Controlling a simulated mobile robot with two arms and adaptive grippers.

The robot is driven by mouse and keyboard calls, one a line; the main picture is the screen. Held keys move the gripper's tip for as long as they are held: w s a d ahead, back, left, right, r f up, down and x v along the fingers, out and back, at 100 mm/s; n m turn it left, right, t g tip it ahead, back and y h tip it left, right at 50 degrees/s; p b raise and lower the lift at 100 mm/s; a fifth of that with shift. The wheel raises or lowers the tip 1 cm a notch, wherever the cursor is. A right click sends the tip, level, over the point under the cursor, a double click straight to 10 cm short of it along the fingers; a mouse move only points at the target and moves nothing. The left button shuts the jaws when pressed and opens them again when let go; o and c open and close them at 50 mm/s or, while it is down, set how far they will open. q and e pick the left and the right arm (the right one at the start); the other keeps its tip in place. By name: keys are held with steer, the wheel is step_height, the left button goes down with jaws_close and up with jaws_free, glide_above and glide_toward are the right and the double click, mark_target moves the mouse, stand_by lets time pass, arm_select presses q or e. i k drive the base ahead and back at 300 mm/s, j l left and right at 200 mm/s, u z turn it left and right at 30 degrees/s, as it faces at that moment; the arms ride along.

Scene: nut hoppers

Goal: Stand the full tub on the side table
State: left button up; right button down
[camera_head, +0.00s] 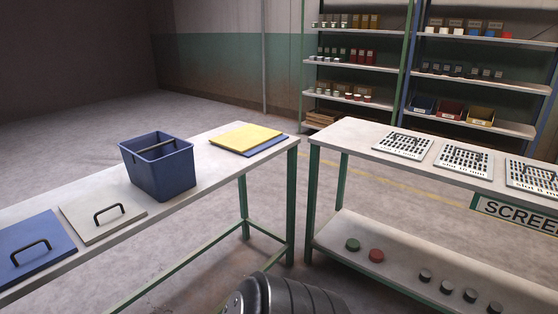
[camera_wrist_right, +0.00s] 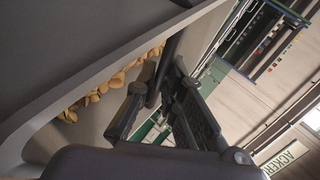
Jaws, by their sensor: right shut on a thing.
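In the right wrist view, a grey tub (camera_wrist_right: 60,45) fills the upper left, tilted in the picture, with tan nuts (camera_wrist_right: 115,80) inside it. My right gripper (camera_wrist_right: 166,86) is shut on the tub's dark bar handle (camera_wrist_right: 172,62). This tub and the gripper are outside the head view. In the head view, a long light-topped table (camera_head: 225,172) with green legs stands at the left. A blue tub (camera_head: 165,178) with a bar handle stands upright on it; its inside is mostly hidden. My left gripper is in neither view.
A grey lid (camera_head: 85,225) and a blue lid (camera_head: 35,262) lie left of the blue tub; yellow and blue panels (camera_head: 248,137) lie at the far end. A second table (camera_head: 350,135) holds perforated screens (camera_head: 403,145). A gap separates the tables. Shelves (camera_head: 350,62) stand behind.

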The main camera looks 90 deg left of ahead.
mark_target(207, 163)
steer(key=u, duration=2.7)
steer(key=j+u, duration=0.15)
steer(key=u, duration=0.2)
steer(key=j+u, duration=0.1)
steer(key=u, duration=0.3)
steer(key=i+j+u, duration=0.1)
steer(key=u, duration=0.25)
steer(key=i+j, duration=0.2)
steer(key=j, duration=0.25)
